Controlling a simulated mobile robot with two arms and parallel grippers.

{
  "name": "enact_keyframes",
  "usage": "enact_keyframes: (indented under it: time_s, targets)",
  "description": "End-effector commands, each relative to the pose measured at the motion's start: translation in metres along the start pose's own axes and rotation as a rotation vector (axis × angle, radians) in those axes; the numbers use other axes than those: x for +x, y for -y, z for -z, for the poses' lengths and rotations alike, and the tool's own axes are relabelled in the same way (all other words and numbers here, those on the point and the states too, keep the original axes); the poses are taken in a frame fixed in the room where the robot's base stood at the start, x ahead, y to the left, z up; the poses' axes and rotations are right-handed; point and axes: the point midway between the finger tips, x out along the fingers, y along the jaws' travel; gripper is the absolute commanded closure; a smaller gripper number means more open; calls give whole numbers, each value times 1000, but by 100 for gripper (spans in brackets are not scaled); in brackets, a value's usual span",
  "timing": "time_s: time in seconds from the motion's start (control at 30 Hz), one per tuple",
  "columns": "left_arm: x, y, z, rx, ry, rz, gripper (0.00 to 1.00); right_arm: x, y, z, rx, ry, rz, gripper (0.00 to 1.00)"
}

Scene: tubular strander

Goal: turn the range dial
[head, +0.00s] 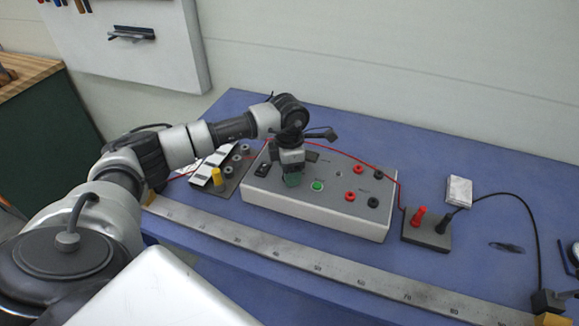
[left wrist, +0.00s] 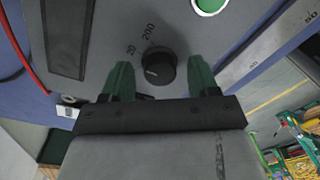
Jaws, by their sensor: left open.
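The range dial (left wrist: 159,66) is a round black knob on the grey panel of the instrument box (head: 340,216). In the left wrist view the marks "20" and "200" show beside it, and a pale line shows on its face. In the head view the dial is hidden behind my left gripper (head: 292,181), which points down over the left part of the panel. In the left wrist view the left gripper (left wrist: 158,70) is open, with one green finger on each side of the dial. The right finger looks very close to it; I cannot tell whether it touches. My right gripper is not in view.
A green button (head: 317,186) and several red and black sockets lie right of the gripper. A red wire (head: 385,169) runs behind the box. A terminal board (head: 223,172) stands left, a steel ruler (head: 290,258) in front, and a small two-post block (head: 427,232) right.

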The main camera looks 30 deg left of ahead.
Motion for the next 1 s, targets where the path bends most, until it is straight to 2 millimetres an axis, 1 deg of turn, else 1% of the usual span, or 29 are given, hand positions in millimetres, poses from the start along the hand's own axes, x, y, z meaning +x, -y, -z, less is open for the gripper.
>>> enact_keyframes:
  time_s: [0.27,0.6,0.83,1.0]
  targets:
    - [2,0,0,0,0,0,40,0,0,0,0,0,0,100]
    - [2,0,0,0,0,0,89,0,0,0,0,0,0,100]
    - [3,0,0,20,-1,0,89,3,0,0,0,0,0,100]
    - [4,-1,0,87,-4,-1,89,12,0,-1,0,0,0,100]
